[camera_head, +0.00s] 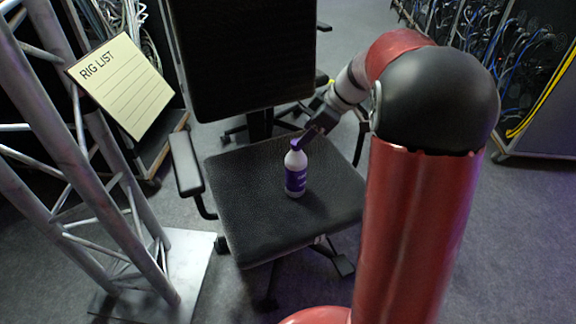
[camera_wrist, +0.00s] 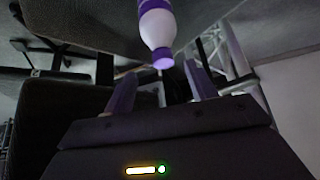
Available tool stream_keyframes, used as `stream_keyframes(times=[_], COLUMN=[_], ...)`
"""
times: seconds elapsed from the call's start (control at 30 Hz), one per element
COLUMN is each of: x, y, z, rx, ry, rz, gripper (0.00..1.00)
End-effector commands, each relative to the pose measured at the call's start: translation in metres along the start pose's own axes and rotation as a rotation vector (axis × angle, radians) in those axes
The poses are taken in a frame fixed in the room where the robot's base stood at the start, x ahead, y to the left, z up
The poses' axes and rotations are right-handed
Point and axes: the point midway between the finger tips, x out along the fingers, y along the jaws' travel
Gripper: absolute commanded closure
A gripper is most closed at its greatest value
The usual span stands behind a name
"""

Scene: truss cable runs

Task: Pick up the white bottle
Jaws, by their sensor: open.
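The white bottle (camera_head: 295,172) has a purple cap and a purple label. It stands upright on the black seat of an office chair (camera_head: 250,215). My gripper (camera_head: 305,138) is just above and behind it in the head view, close to the cap. In the wrist view the bottle (camera_wrist: 157,30) shows upside down, with its purple cap toward my fingers. My gripper (camera_wrist: 160,85) shows two purple fingers, spread apart, with the cap beyond and roughly between their tips. Nothing is held. Whether a finger touches the cap cannot be told.
The chair's tall backrest (camera_head: 235,60) and left armrest (camera_head: 187,165) stand around the seat. A metal truss (camera_head: 75,165) with a "RIG LIST" sheet (camera_head: 122,85) is at the left. Cable racks (camera_head: 515,75) stand at the right. The seat around the bottle is clear.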

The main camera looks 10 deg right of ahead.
Motion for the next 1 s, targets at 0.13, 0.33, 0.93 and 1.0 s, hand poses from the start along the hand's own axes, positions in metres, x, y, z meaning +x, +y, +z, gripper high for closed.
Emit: stream_keyframes(times=[0.13,0.33,0.93,1.0], x=[0.015,0.038,0.077,0.077], y=[0.0,-0.003,-0.004,-0.004], z=[0.0,0.0,0.001,0.001], rx=[-0.006,-0.005,-0.004,-0.004], ry=[0.001,0.0,0.0,0.0], rz=[-0.003,-0.004,-0.001,-0.001], gripper=[0.44,0.44,0.5,0.59])
